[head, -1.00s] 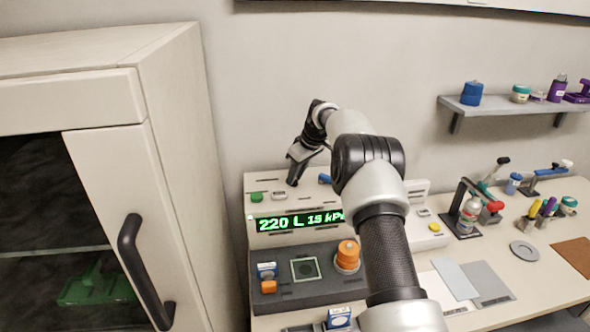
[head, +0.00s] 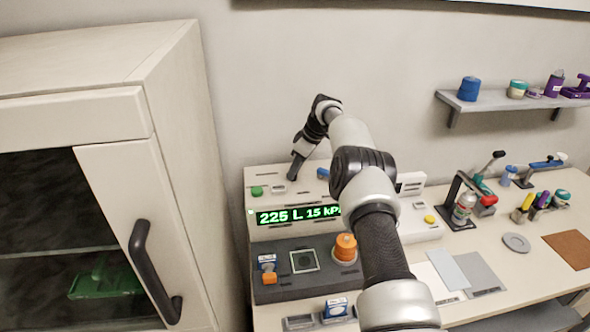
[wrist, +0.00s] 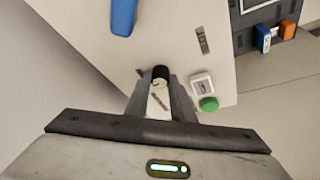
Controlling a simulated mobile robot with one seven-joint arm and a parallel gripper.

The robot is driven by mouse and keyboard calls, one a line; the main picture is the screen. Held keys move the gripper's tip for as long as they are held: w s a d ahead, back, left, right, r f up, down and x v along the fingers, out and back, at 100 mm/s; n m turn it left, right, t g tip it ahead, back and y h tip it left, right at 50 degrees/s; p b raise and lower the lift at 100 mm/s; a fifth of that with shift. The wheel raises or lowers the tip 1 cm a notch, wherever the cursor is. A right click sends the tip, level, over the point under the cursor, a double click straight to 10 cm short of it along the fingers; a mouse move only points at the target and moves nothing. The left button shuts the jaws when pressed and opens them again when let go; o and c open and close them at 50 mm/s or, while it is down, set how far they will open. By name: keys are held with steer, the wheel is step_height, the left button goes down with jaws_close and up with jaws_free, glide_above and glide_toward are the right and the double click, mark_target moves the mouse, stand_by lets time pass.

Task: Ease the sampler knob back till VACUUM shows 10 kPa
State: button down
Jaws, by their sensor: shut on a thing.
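The display (head: 297,214) on the front of the classifier reads 225 L and 15 kPa in green; my arm covers its right end. My gripper (head: 294,172) is over the left part of the machine's top. In the wrist view my gripper (wrist: 161,82) is shut on a small dark knob (wrist: 160,74) with a pale end, held between the fingertips. I take it to be the sampler knob; its label cannot be read. A green button (wrist: 208,104) and a white switch (wrist: 202,84) are just right of the fingers.
A blue lever (wrist: 123,16) stands near the gripper. An orange knob (head: 345,247) and a square window (head: 304,260) are on the dark lower deck. A tall cabinet (head: 175,150) stands close on the left. Tools and bottles are on the bench at right.

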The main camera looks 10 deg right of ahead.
steer(key=c, duration=1.5)
jaws_free()
steer(key=shift+c, duration=0.2)
steer(key=v, duration=1.7)
steer(key=shift+r+b, duration=0.3)
steer(key=shift+a+r, duration=0.1)
